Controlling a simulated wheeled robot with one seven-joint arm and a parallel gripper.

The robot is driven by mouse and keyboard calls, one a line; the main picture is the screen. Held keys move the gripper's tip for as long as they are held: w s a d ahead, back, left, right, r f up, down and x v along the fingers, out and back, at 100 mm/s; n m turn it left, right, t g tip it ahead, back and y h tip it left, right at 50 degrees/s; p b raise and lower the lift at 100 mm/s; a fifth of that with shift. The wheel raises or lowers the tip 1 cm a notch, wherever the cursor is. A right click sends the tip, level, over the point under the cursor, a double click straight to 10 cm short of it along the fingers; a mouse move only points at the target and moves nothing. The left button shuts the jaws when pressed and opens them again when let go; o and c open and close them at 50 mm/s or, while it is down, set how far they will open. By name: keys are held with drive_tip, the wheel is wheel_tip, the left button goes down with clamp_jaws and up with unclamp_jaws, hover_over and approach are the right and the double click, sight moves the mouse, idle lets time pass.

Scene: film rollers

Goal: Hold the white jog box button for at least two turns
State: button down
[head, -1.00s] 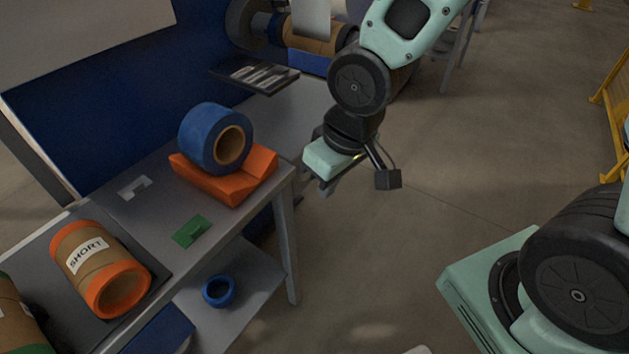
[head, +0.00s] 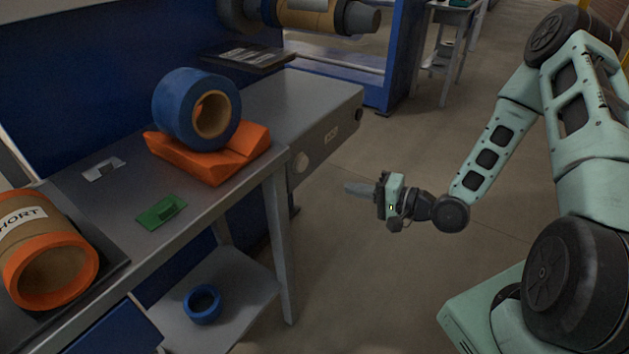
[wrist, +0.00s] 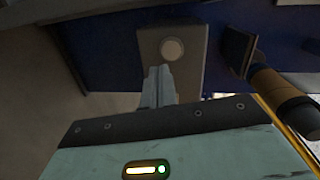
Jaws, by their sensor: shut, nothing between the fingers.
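The grey jog box (head: 326,146) sticks out at the right end of the bench by the blue machine. In the wrist view the white button (wrist: 172,49) shows in full on the box face (wrist: 195,75), just above the closed fingertips (wrist: 160,70).
A blue roll (head: 180,105) sits on an orange cradle (head: 220,160) on the bench. A roll marked SHORT (head: 55,265) lies at the left. A green piece (head: 161,212) lies on the bench, and a blue ring (head: 202,303) on the lower shelf. Floor around my gripper is clear.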

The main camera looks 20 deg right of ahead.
sight(304, 165)
drive_tip(key=shift+s+d+f+m+t+b, duration=0.1)
drive_tip(key=shift+s+d+m+t+b, duration=0.05)
drive_tip(key=shift+d+m+t, duration=0.4)
drive_tip(key=shift+s+d+f+m+t+b, duration=0.1)
drive_tip(key=shift+s+d+m+t+b, duration=0.05)
drive_tip(key=shift+d+m+t, duration=0.4)
drive_tip(key=shift+a, duration=0.1)
drive_tip(key=b+x, duration=0.1)
drive_tip(key=x, duration=1.3)
